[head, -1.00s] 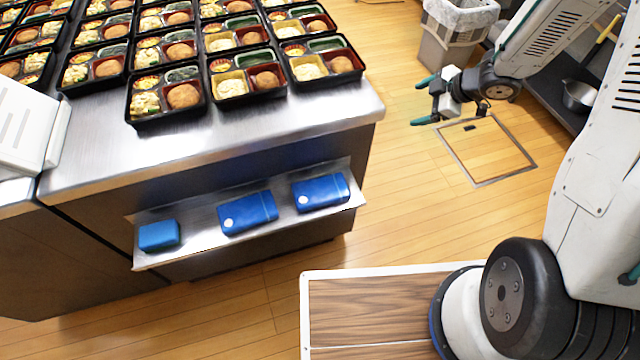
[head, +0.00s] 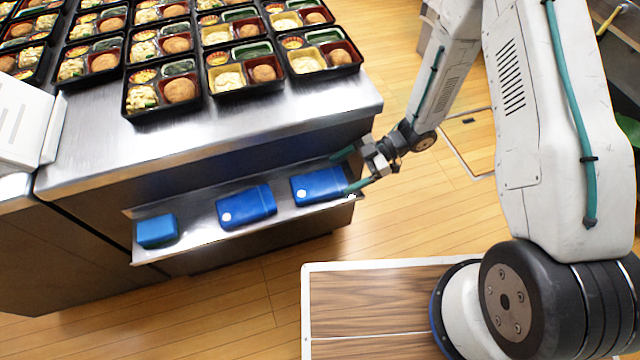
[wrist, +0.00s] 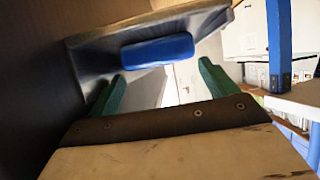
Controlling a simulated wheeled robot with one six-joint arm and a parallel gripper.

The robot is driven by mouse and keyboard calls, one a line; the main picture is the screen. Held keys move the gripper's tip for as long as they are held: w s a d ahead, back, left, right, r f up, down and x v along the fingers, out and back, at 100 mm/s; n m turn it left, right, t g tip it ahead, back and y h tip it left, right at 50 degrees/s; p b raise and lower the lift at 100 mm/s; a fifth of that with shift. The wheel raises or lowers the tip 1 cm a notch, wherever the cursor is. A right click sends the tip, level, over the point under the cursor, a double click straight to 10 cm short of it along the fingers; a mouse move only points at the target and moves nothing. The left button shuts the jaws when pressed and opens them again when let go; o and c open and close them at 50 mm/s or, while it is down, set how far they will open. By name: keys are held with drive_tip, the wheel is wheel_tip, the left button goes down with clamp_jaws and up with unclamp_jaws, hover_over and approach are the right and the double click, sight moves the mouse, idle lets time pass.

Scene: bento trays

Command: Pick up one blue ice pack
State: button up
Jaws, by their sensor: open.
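Two blue ice packs with a white round mark lie flat on a steel side shelf: the right one (head: 318,186) and the middle one (head: 246,207). A smaller, plain blue block (head: 157,231) lies at the shelf's left end. My gripper (head: 350,171) is open at the shelf's right end, its green fingers just right of the right ice pack. The head view does not settle whether they touch it. In the wrist view one blue pack (wrist: 158,52) shows ahead, beyond and between the open fingers (wrist: 160,84). Nothing is held.
The steel shelf (head: 190,245) juts from the counter's side, below the counter top (head: 230,125). Several filled bento trays (head: 240,92) stand on top. A white box (head: 25,125) is at the left. Wooden floor (head: 300,245) is open in front.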

sight(332, 179)
drive_tip(key=x, duration=0.5)
drive_tip(key=shift+s+a+f, duration=0.1)
drive_tip(key=shift+a+f, duration=0.15)
drive_tip(key=shift+a, duration=0.1)
drive_tip(key=c, duration=0.9)
